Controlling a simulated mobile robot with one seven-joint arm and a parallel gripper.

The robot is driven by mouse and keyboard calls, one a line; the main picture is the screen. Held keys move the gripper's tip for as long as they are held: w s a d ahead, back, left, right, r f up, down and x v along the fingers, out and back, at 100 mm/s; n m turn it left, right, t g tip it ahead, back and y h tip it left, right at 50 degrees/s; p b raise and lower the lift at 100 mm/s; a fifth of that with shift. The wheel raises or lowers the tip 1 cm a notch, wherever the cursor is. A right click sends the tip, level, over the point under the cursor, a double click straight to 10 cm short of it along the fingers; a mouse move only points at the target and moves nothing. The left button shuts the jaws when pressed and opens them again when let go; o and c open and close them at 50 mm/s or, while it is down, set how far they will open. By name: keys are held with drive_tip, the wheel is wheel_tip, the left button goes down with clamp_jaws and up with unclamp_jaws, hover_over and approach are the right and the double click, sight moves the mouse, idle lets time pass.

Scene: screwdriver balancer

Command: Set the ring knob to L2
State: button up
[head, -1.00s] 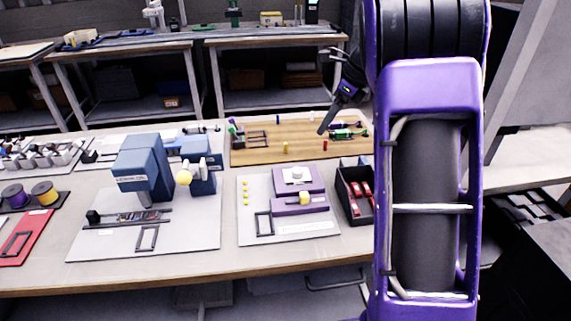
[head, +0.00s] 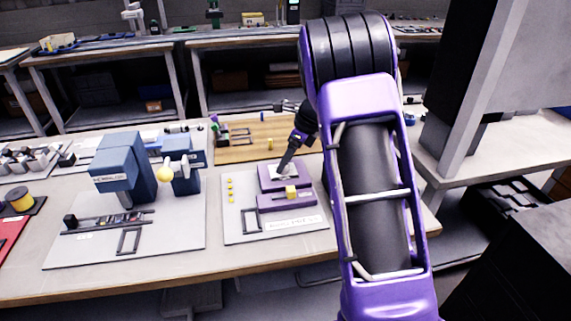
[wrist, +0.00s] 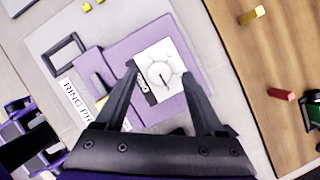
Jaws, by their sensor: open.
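The ring knob (wrist: 161,74) is a round white dial on a white square plate on top of a purple ring press (wrist: 125,52). In the wrist view a dark pointer mark on the dial faces toward the lower side of the picture; its lettering is too small to read. The press (head: 284,203) stands on a light grey board in the head view. My gripper (wrist: 157,84) is open, its two dark fingers apart on either side of the knob plate. I cannot tell the height gap. In the head view my gripper (head: 284,168) is over the press top and partly hides the knob.
A yellow block (head: 291,192) sits on the press front. A wooden board (head: 235,150) with small coloured parts lies behind. A blue machine (head: 125,170) stands to the left. In the wrist view, a red piece (wrist: 281,94) lies on the wood.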

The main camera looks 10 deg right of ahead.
drive_tip(key=shift+w+a+f, duration=0.1)
drive_tip(key=shift+a+f, duration=0.1)
drive_tip(key=shift+f, duration=0.25)
clamp_jaws()
idle(0.3)
